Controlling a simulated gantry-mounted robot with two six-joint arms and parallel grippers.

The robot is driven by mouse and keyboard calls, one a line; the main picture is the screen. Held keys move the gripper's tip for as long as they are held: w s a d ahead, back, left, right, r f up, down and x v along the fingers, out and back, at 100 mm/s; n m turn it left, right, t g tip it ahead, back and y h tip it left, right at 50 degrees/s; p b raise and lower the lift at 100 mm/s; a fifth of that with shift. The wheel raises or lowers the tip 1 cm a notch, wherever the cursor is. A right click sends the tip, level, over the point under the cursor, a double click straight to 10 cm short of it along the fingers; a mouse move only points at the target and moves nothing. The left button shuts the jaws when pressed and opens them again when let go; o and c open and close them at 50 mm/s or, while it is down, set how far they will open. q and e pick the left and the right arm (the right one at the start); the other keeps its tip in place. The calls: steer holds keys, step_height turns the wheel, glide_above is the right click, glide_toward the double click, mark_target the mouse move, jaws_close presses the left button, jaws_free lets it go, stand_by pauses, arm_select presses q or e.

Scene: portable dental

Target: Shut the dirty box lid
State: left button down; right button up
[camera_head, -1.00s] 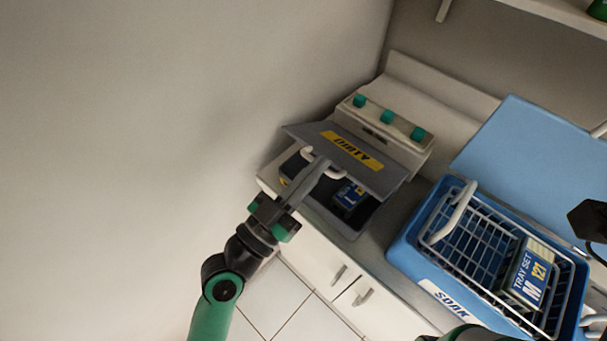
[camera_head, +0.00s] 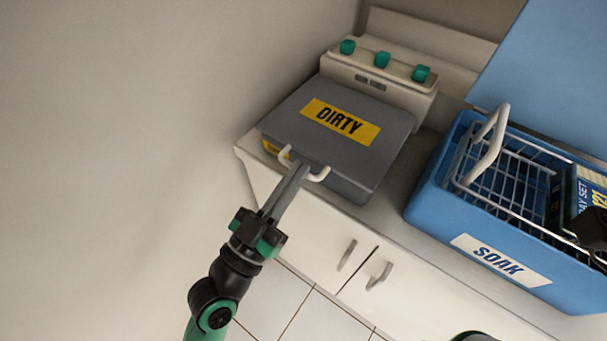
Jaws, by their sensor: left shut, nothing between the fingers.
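The dirty box (camera_head: 352,188) is a grey box on the counter at the left. Its grey lid (camera_head: 385,115), with a yellow DIRTY label (camera_head: 340,120), lies flat over the box and looks closed. A white handle (camera_head: 318,174) sticks out from the lid's front edge. My left gripper (camera_head: 298,172) is shut with its fingertips at that handle, at the front of the box. Whether it touches the handle is hard to tell. The box's inside is hidden.
A blue SOAK tub (camera_head: 430,205) with a wire basket (camera_head: 490,190) and a tray set box (camera_head: 585,195) stands to the right. Its blue lid (camera_head: 545,75) stands open behind. A white unit with green knobs (camera_head: 378,85) sits behind the dirty box. White cabinet doors are below.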

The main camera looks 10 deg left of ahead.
arm_select(q)
steer(key=shift+w+f, duration=0.15)
steer(key=shift+f, duration=0.85)
step_height(320, 180, up, 6)
steer(key=p, duration=0.4)
steer(key=s+a+f+b, duration=0.2)
steer(key=s+f+b, duration=0.3)
steer(key=s+f, duration=0.2)
steer(key=shift+a+f, duration=0.4)
steer(key=shift+r, duration=0.1)
